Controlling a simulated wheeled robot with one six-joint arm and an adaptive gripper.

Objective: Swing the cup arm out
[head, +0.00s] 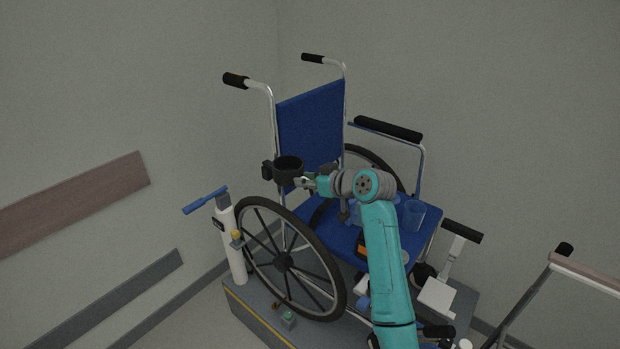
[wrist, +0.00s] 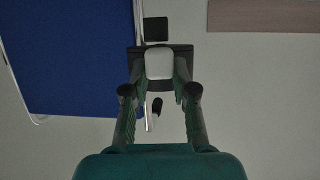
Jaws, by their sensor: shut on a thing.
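The cup arm is a black ring-shaped holder (head: 288,163) beside the wheelchair's backrest, with a dark block at its left end. My gripper (head: 306,183) reaches it from the right, just below the ring. In the wrist view my gripper (wrist: 160,80) has its two fingers closed on either side of a pale, rounded piece (wrist: 159,64) in front of a dark body. I take this for part of the cup arm; the exact contact is partly hidden by the fingers.
The wheelchair's blue backrest (head: 312,122) and large wheel (head: 285,262) are close to my arm. A clear blue cup (head: 412,214) stands on the seat. A white cylinder with a blue handle (head: 231,243) stands left of the wheel.

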